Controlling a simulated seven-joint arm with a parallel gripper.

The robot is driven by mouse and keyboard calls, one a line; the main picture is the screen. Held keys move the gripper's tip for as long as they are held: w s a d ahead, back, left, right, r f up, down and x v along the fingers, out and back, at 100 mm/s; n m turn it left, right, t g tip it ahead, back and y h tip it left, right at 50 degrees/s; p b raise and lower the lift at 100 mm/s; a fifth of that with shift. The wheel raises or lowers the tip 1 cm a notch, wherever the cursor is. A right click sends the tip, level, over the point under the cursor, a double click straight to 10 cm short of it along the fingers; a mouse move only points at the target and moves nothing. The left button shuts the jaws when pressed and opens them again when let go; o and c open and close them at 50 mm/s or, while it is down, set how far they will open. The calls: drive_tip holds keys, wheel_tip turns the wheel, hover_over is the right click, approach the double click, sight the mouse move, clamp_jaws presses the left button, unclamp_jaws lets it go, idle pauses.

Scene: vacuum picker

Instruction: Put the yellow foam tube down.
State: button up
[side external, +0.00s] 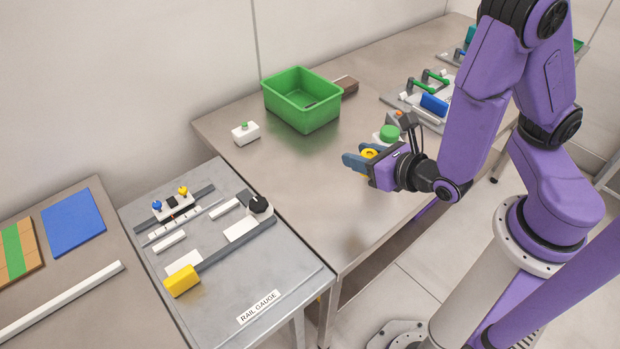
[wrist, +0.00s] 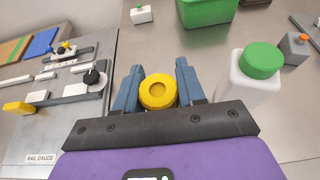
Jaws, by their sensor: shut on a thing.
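In the side view my gripper (side external: 361,160) points left above the steel table, and the tube (side external: 370,153) shows partly between the fingers. The tube appears to be above the table top; the exact gap cannot be told.
A white bottle with a green lid (wrist: 256,75) stands close to the right of my gripper. A green bin (side external: 301,100) and a white button box (side external: 246,133) stand farther back. The rail gauge fixture (side external: 262,306) is on the left. The steel table (side external: 300,185) has bare room between.

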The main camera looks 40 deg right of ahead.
drive_tip(key=shift+w+a+f, duration=0.85)
drive_tip(key=shift+w+f, duration=0.4)
drive_tip(key=shift+w, duration=1.35)
hover_over(309, 184)
wheel_tip(309, 184, down, 7)
drive_tip(key=shift+r, duration=0.15)
drive_tip(key=shift+f, duration=1.65)
drive_tip(key=shift+f, duration=0.15)
drive_tip(key=o, duration=1)
drive_tip(key=shift+o, duration=0.2)
